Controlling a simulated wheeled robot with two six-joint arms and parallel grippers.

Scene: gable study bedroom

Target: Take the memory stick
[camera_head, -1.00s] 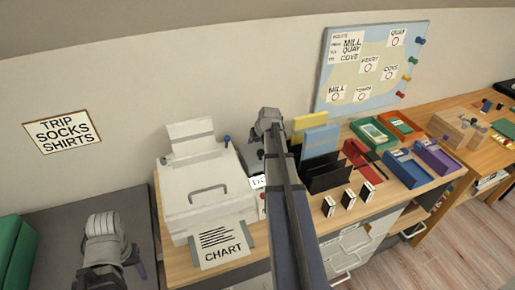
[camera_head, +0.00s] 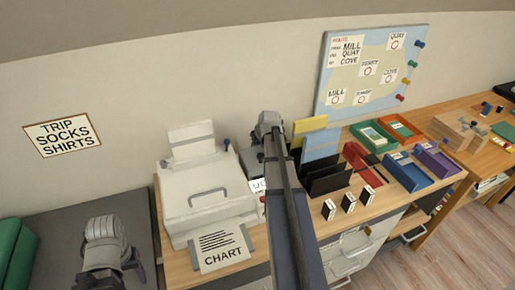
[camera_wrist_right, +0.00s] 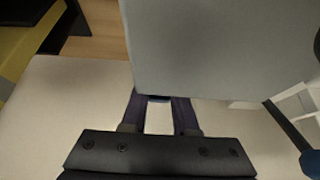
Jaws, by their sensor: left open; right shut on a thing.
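My right gripper (camera_wrist_right: 158,108) is in the right wrist view, behind the edge of a grey box (camera_wrist_right: 225,50). Its fingers are close together, with a pale gap between them. It is shut on a small dark thing at the fingertips, apparently the memory stick, mostly hidden by the box edge. In the head view my right arm hides this gripper. The grey box (camera_head: 250,162) stands between the printer and the folders, with a partly covered label. My left gripper (camera_head: 118,280) is open at the lower left, partly cut off and away from the desk things.
The white printer (camera_head: 207,195) stands left of the grey box. A black file holder (camera_head: 328,180), a light blue folder (camera_head: 320,146) and a yellow folder (camera_head: 310,124) stand to its right. Coloured trays (camera_head: 407,174) and small black-and-white boxes (camera_head: 348,201) are further right.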

